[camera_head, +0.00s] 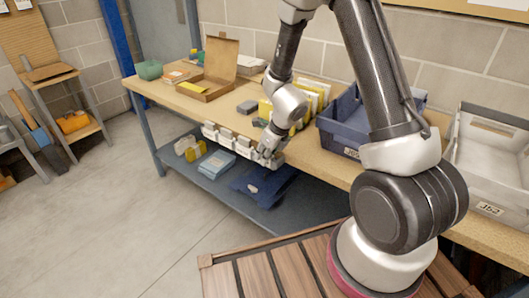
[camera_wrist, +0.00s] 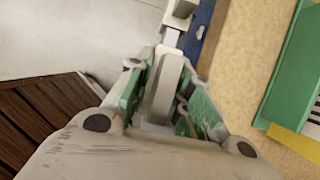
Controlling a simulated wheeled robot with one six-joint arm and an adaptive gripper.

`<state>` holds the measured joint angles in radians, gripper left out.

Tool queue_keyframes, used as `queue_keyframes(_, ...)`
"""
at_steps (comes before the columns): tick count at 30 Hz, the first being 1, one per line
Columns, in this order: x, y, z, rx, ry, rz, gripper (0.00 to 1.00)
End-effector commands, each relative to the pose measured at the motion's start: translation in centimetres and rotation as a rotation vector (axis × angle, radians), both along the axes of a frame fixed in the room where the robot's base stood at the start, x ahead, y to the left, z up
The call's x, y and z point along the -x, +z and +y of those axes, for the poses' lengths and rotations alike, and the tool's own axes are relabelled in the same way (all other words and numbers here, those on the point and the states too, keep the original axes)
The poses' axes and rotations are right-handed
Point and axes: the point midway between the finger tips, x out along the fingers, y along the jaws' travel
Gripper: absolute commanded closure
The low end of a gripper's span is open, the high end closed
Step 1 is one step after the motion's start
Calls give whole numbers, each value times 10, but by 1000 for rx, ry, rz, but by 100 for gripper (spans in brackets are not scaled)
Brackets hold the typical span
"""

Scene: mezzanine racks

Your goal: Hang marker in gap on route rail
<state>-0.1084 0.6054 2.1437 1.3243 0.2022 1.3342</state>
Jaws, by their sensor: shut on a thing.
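The route rail runs along the front edge of the workbench in the head view, with several white markers (camera_head: 226,137) hanging on it. My gripper (camera_head: 268,155) is at the right end of this row. In the wrist view my gripper (camera_wrist: 163,88) has its green-padded fingers closed around a pale marker (camera_wrist: 166,78). A short stretch of grey-blue rail (camera_wrist: 172,37) shows just beyond the held marker, and another white marker (camera_wrist: 184,9) sits past it. I cannot tell whether the held marker touches the rail. In the head view my gripper mostly hides the held marker.
The workbench (camera_head: 215,112) carries an open cardboard box (camera_head: 205,88), a blue bin (camera_head: 345,130) and a grey tray (camera_head: 490,165). A lower shelf (camera_head: 176,156) holds boxes and a blue bag. A slatted wooden surface (camera_head: 260,270) is in front. Floor at left is clear.

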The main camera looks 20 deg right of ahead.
Motion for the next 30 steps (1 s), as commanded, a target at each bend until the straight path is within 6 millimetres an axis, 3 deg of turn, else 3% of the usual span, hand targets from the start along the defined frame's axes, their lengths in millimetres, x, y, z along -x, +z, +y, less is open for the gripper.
queue_keyframes(8,0,-1,0,0,-1,0,96)
queue_keyframes(9,0,0,0,0,-1,0,71)
queue_keyframes(12,0,0,0,0,-1,0,53)
queue_keyframes(23,1,2,-1,0,1,0,53)
queue_keyframes(30,12,38,-9,0,2,-5,53)
